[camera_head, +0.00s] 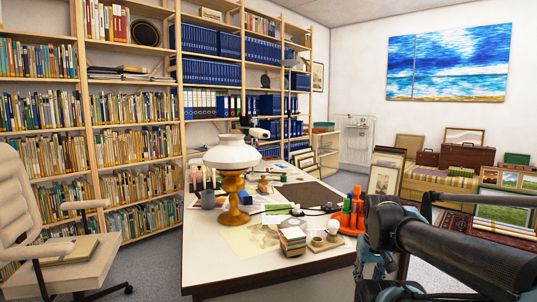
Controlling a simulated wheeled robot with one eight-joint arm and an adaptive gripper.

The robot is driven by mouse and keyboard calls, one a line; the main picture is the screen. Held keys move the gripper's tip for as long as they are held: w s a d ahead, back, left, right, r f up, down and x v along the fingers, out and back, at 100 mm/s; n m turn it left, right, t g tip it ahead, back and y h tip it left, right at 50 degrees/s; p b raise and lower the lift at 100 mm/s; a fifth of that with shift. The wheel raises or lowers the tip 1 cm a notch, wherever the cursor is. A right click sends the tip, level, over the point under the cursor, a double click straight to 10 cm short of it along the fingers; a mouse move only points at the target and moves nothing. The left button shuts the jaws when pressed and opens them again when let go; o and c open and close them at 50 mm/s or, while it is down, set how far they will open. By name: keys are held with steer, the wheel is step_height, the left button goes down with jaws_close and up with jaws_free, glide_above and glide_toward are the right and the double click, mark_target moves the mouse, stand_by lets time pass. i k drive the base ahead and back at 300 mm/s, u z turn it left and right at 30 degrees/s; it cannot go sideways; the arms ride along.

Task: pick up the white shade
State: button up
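The white shade (231,152) is a wide, glossy dome on top of an amber-brown turned lamp base (233,201). The lamp stands upright on the white table, left of the table's middle. The shade is unobstructed in the head view, apart from a dark and white object close behind its upper right. My arm shows at the lower right, well to the right of the lamp and apart from it. My gripper's fingers cannot be made out in this view.
An office chair (50,245) stands left. Bookshelves line the back.

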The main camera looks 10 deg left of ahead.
mark_target(232, 144)
steer(key=z, duration=0.3)
steer(key=k, duration=1.2)
steer(key=u, duration=1)
steer(key=i, duration=0.65)
